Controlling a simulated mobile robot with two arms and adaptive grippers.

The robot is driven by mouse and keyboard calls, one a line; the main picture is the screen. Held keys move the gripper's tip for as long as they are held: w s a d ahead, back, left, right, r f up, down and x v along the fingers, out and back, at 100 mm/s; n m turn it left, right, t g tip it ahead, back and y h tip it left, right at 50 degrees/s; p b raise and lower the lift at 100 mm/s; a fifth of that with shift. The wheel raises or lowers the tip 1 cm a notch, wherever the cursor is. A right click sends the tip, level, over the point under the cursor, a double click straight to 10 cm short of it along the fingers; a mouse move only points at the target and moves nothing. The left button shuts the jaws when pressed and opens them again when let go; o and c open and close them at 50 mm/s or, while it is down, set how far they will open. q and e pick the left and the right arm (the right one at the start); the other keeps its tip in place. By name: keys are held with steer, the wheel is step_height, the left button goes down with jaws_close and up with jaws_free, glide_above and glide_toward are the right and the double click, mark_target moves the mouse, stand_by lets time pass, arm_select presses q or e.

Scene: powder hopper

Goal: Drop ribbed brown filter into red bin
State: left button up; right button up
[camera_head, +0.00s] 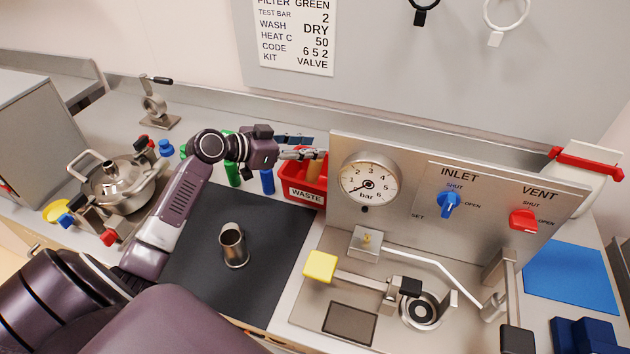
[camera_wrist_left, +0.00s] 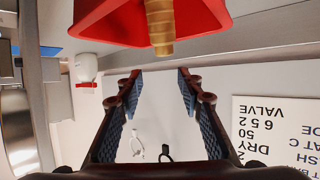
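The ribbed brown filter (camera_head: 315,168) shows at the red bin (camera_head: 296,190), which is labelled WASTE. In the left wrist view the filter (camera_wrist_left: 160,27) overlaps the opening of the red bin (camera_wrist_left: 95,14) and extends past its rim. I cannot tell whether it rests in the bin or is falling. My left gripper (camera_head: 303,154) is above the bin's back part. In the wrist view its fingers (camera_wrist_left: 159,76) are spread with nothing between them, and the filter is beyond the tips, apart from them. My right gripper is not in view.
A panel with a gauge (camera_head: 369,183) stands right beside the bin. Green (camera_head: 232,173) and blue (camera_head: 267,181) items stand to its left. A metal cup (camera_head: 233,246) is on the dark mat (camera_head: 190,270). A steel pot (camera_head: 120,187) is at left.

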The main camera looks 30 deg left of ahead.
arm_select(q)
steer(key=v, duration=1.2)
steer(key=shift+f, duration=0.1)
